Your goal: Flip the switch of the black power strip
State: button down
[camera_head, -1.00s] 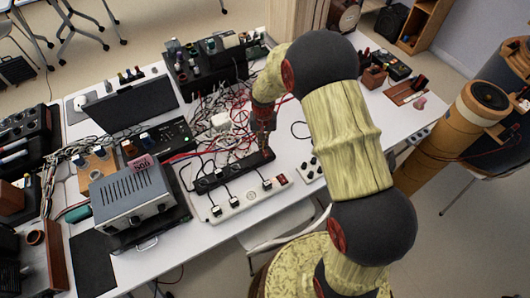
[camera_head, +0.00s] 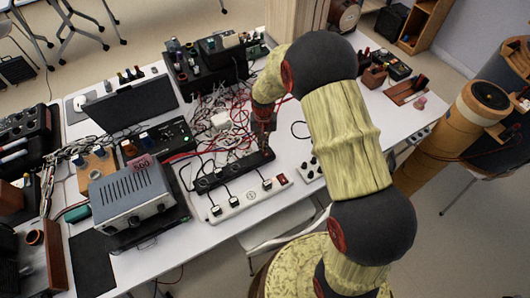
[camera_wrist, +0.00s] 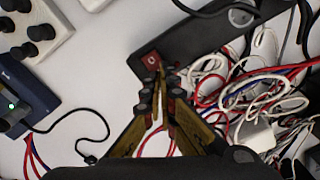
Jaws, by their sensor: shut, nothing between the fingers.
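The black power strip (camera_head: 232,175) lies on the white table, behind a white power strip, with several plugs along it. In the wrist view its black body (camera_wrist: 200,35) runs across the top, and its red switch (camera_wrist: 151,60) sits at the near end. My gripper (camera_wrist: 161,72) is shut and empty, with its fingertips right at the edge of the switch. I cannot tell whether they touch it. In the head view my gripper (camera_head: 265,148) points down at the strip's right end. The switch's position is too small to read.
The white power strip (camera_head: 247,199) with plugs and a red switch lies just in front. Tangled red and white cables (camera_head: 215,125) lie behind. A grey metal box (camera_head: 133,196) stands to the left and a small knobbed white box (camera_head: 310,170) to the right.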

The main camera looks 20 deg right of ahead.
jog(key=shift+f+b, duration=0.4)
jog(key=shift+f, duration=0.4)
dwell(0.4)
jog(key=shift+r+p, duration=2.4)
jog(key=shift+r, duration=1.15)
